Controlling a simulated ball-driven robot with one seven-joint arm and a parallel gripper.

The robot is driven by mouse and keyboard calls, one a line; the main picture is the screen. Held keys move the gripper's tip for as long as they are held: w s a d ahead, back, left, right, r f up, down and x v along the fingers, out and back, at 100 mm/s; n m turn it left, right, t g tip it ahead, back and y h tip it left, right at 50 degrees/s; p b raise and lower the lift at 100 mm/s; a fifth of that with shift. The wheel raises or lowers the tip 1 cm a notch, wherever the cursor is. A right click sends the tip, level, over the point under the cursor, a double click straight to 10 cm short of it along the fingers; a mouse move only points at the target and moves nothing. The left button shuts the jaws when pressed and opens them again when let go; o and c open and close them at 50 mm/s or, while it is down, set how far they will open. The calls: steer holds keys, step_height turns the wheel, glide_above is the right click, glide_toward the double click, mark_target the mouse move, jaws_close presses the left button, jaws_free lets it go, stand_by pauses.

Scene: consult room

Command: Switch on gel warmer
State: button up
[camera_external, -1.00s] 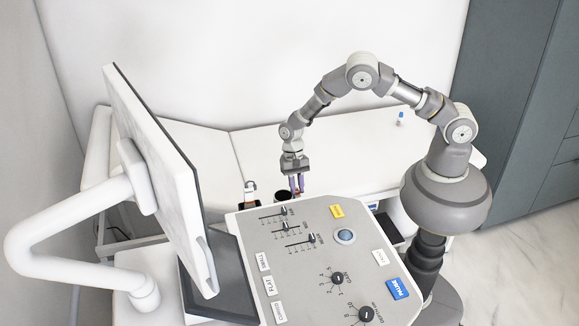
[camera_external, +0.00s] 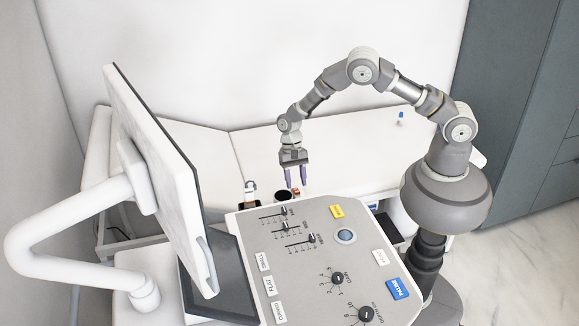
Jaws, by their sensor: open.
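My gripper (camera_external: 296,184) points down with its two purple fingers apart and nothing between them. It hangs just beyond the far edge of the grey control panel (camera_external: 318,262). A dark round opening (camera_external: 283,196) that looks like the gel warmer's cup lies just below and left of the fingers. A small red spot (camera_external: 296,191) shows beside it, close to the fingertips; I cannot tell whether it is a switch or whether a finger touches it. The body of the warmer is hidden behind the panel.
A bottle with a dark top (camera_external: 250,191) stands left of the cup. The panel carries sliders (camera_external: 285,228), a trackball (camera_external: 345,236), knobs (camera_external: 337,279) and a blue button (camera_external: 397,288). A monitor (camera_external: 155,175) stands at left. The white couch (camera_external: 345,150) behind is mostly clear.

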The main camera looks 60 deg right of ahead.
mark_target(294, 188)
steer(key=p+v, duration=0.1)
steer(key=v, duration=0.4)
steer(key=shift+r, duration=0.1)
